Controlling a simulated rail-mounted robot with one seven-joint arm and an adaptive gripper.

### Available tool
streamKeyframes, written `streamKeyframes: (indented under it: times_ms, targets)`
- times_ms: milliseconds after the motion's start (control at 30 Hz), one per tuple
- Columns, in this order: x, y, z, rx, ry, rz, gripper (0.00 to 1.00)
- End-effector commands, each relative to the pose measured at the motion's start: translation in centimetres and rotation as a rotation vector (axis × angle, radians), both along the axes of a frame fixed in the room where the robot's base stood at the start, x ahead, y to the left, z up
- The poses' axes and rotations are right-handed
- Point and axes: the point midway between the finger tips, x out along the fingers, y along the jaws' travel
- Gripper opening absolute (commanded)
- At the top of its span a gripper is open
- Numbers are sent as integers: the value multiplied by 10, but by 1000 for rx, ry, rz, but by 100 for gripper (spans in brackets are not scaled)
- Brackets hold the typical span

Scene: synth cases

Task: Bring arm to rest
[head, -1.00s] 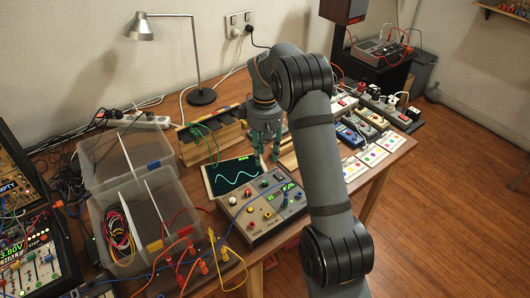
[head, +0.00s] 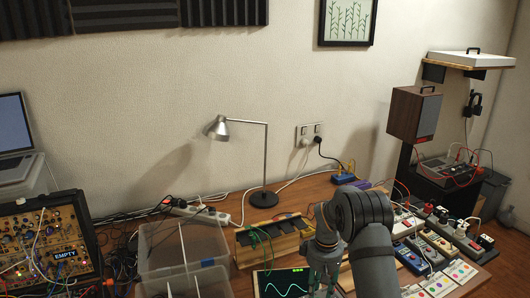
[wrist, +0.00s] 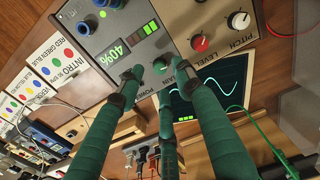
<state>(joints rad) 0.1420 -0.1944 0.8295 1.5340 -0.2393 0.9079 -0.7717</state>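My gripper (head: 322,284) points down over the table at the bottom of the head view, right of a dark screen with a pale wave (head: 282,284). In the wrist view my gripper (wrist: 158,84) has its green fingers spread apart, with nothing visible held between them. The fingertips are close to a grey instrument panel (wrist: 172,22) with knobs and a 40% display. A small knob (wrist: 160,66) shows between the fingertips; I cannot tell whether any finger touches the panel.
A desk lamp (head: 265,197) stands at the back. Clear bins (head: 183,245) and a wooden stand (head: 270,240) are left of my arm. Small coloured boxes (head: 411,258) and cards (head: 461,270) crowd the right. Loose cables run around them.

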Motion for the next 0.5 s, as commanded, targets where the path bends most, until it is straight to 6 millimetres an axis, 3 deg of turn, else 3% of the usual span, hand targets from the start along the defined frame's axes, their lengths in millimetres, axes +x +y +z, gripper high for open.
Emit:
streamKeyframes:
  times_ms: [233, 500]
  targets:
    - [0, 0, -34, -1, 1, 0, 35]
    - [0, 0, -35, 0, -1, -45, 35]
